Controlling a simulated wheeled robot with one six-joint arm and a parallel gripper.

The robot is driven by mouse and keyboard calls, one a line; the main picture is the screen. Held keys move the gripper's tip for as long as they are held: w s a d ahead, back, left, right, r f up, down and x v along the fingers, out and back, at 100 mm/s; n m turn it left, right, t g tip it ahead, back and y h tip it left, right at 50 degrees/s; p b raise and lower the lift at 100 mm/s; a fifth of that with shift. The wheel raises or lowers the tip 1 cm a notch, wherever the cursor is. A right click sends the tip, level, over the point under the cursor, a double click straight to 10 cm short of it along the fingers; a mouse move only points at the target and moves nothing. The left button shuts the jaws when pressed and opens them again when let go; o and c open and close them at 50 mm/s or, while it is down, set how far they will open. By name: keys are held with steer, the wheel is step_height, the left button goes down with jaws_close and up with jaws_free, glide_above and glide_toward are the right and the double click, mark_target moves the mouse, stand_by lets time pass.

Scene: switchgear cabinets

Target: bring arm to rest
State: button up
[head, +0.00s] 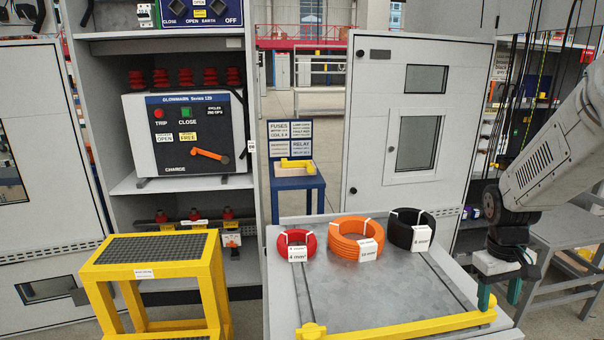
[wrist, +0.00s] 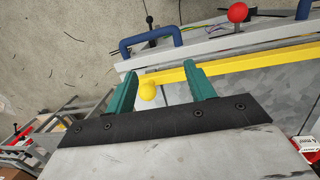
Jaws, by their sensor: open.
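My arm (head: 545,150) comes in from the right edge in the head view and bends down at its wrist. My gripper (head: 500,293) hangs beside the right end of the grey metal table, near the end of a yellow bar. Its two green fingers stand apart with nothing between them held. In the wrist view my gripper (wrist: 165,87) is open, and the yellow bar's rounded end (wrist: 147,91) shows between and beyond the fingers. I cannot tell whether a finger touches the bar.
The grey table (head: 375,290) holds red (head: 296,242), orange (head: 356,238) and black (head: 411,229) cable coils, with the yellow bar (head: 400,327) along its front. A yellow step (head: 150,255) stands left. Behind are an open switchgear cabinet (head: 185,130) and a cabinet door (head: 415,130).

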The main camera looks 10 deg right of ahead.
steer(key=s+a+r+t, duration=0.1)
steer(key=s+a+r, duration=0.6)
steer(key=a, duration=0.3)
steer(key=s+a+r+t+y, duration=0.1)
steer(key=s+a+r, duration=0.6)
steer(key=a, duration=0.3)
steer(key=shift+s+a+t, duration=0.35)
steer(key=shift+s+t, duration=0.05)
steer(key=shift+s, duration=0.2)
